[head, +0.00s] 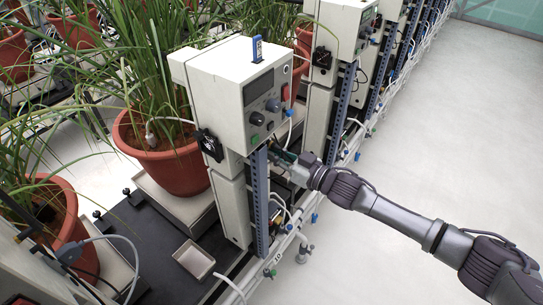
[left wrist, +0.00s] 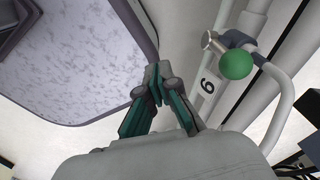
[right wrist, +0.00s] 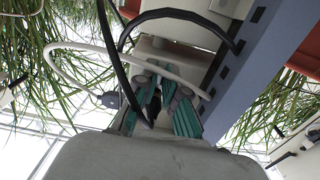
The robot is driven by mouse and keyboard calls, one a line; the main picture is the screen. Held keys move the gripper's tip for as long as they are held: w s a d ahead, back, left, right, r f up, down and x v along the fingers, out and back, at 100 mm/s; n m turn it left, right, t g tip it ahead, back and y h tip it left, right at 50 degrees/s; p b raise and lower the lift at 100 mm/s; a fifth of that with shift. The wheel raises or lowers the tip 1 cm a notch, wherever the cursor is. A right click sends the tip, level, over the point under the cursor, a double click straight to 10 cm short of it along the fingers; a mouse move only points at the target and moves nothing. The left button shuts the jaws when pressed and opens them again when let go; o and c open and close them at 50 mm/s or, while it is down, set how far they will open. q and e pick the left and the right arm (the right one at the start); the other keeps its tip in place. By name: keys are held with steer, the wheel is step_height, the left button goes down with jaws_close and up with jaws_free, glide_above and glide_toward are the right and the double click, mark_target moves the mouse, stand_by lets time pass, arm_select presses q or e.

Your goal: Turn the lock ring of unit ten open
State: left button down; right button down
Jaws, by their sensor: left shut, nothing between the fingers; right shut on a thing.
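The control box (head: 250,95) of the unit above the "10" tag (head: 267,272) stands in the middle of the head view, with a screen and knobs on its front. My right gripper (head: 283,156) is just below this box, beside the blue slotted post. In the right wrist view my right gripper (right wrist: 158,88) is shut on a small dark part, which looks like the lock ring; the fingers hide most of it. My left gripper (left wrist: 156,85) is shut and empty, seen only in the left wrist view, near a green ball knob (left wrist: 236,64) and a numbered tag.
A black cable and a pale cable (right wrist: 85,48) loop close around my right gripper. The blue post (right wrist: 245,65) stands just right of it. A potted plant (head: 165,155) is left of the box. The floor (head: 450,130) on the right is clear.

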steer(key=shift+w+d+r+n+b, duration=0.15)
steer(key=shift+w+n, duration=0.1)
steer(key=shift+n, duration=0.95)
steer(key=shift+w+d+r+n+b, duration=0.1)
steer(key=shift+w+d+n, duration=0.1)
steer(key=shift+n, duration=1)
steer(key=shift+w+d+r+n+b, duration=0.15)
steer(key=shift+w+n, duration=0.1)
steer(key=shift+n, duration=0.95)
steer(key=c, duration=1.3)
jaws_free()
steer(key=shift+o, duration=0.2)
steer(key=shift+f, duration=0.1)
steer(key=v, duration=1.2)
